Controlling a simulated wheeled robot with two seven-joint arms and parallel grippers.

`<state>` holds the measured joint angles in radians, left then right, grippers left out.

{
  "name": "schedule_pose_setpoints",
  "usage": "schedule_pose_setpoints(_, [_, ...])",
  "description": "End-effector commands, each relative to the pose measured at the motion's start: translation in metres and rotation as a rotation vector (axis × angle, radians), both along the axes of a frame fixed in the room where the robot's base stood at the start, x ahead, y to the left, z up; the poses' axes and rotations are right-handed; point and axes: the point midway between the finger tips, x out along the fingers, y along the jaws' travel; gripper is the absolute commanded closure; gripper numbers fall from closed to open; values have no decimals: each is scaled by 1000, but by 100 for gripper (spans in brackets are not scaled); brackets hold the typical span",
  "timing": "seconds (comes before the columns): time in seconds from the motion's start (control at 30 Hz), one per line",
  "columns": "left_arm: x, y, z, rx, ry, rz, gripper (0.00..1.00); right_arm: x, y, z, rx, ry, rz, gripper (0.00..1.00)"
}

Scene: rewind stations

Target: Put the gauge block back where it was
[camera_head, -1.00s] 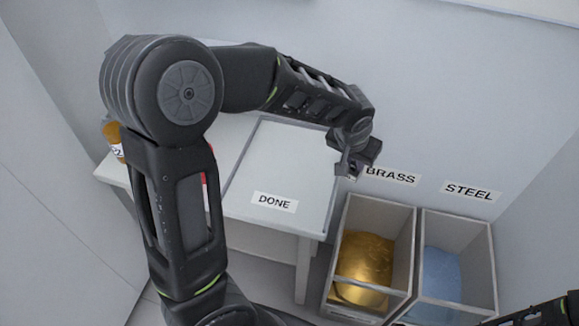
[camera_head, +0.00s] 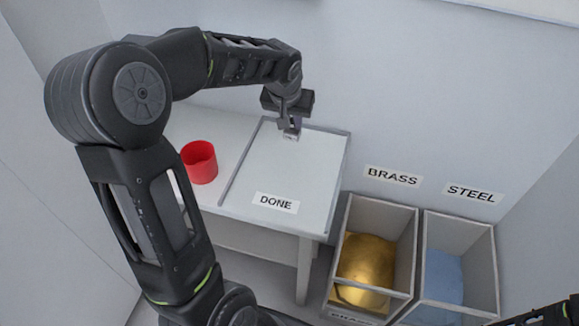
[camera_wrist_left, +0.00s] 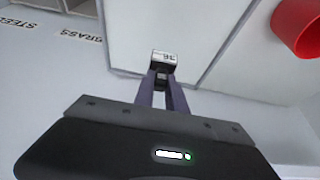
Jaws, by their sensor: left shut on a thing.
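My left gripper (camera_head: 291,128) is over the back part of the tray marked DONE (camera_head: 240,172), near its left side. It is shut on a small gauge block (camera_head: 290,136), pale metal with dark markings. In the left wrist view the gauge block (camera_wrist_left: 164,58) sits between the fingertips of the left gripper (camera_wrist_left: 161,80), its marked face showing. I cannot tell whether the block touches the tray floor. My right gripper is not clearly in view; only a dark part of my right arm shows at the lower right corner.
A red cup (camera_head: 199,163) stands on the white table left of the tray; it also shows in the left wrist view (camera_wrist_left: 298,27). A brass bin (camera_head: 372,262) and a steel bin (camera_head: 447,275) stand right of the table. The tray's middle is clear.

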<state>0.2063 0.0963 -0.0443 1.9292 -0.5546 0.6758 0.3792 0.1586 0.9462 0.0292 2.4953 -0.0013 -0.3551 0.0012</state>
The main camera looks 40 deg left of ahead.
Motion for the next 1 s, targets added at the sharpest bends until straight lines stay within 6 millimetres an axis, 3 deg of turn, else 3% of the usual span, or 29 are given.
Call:
schedule_pose_setpoints(0.4, [0,0,-59,-1,3,-1,100,0,0,4,0,0,0,64])
schedule_pose_setpoints(0.77, [0,0,-64,0,0,0,100,0,0,4,0,0,0,64])
schedule_pose_setpoints(1.0, [0,-1,-94,0,3,-2,100,0,0,4,0,0,0,64])
